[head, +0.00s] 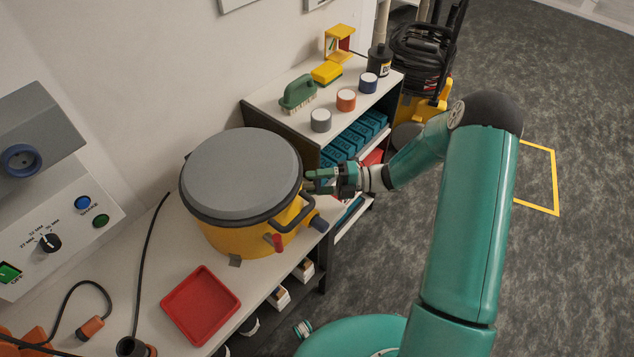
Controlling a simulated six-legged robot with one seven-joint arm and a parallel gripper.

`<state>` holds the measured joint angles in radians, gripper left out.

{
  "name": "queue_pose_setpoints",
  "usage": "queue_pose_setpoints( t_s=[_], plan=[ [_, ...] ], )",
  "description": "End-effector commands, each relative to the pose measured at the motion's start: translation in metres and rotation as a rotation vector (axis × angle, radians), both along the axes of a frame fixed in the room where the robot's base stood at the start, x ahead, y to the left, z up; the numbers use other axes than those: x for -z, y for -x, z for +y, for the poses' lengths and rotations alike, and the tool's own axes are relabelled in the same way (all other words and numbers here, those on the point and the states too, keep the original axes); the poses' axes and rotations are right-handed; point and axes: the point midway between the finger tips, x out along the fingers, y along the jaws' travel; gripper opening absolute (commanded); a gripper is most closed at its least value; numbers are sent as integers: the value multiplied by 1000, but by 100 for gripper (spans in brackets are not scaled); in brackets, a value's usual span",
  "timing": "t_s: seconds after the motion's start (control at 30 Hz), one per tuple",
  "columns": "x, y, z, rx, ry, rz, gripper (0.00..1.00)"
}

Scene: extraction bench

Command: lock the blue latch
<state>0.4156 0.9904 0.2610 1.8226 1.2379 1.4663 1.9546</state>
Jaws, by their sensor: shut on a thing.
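A yellow extraction pot (225,238) with a grey lid (242,172) and a dark rim stands on the white bench. A dark bar handle (294,216) and a small red part (277,242) are on its near right side. A blue-grey end piece (319,223) sticks out at the right; I cannot tell if it belongs to a latch. My gripper (311,182) reaches in from the right and is shut at the right edge of the lid. Its fingers hide what they hold, most likely the blue latch, which I cannot make out clearly.
A red tray (201,305) lies on the bench in front of the pot. A control panel (55,225) stands at left. Cables lie at lower left.

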Motion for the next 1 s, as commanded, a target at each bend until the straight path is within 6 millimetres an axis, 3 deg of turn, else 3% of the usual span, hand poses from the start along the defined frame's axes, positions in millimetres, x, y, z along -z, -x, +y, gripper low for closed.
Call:
queue_pose_setpoints(
  t_s=[0.5, 0.53, 0.63, 1.0],
  plan=[
    [0, -1, -2, 3, 1, 26, 32],
    [0, -1, -2, 4, 1, 26, 57],
    [0, 0, -2, 3, 1, 26, 76],
    [0, -1, -5, 2, 1, 24, 76]
  ],
)
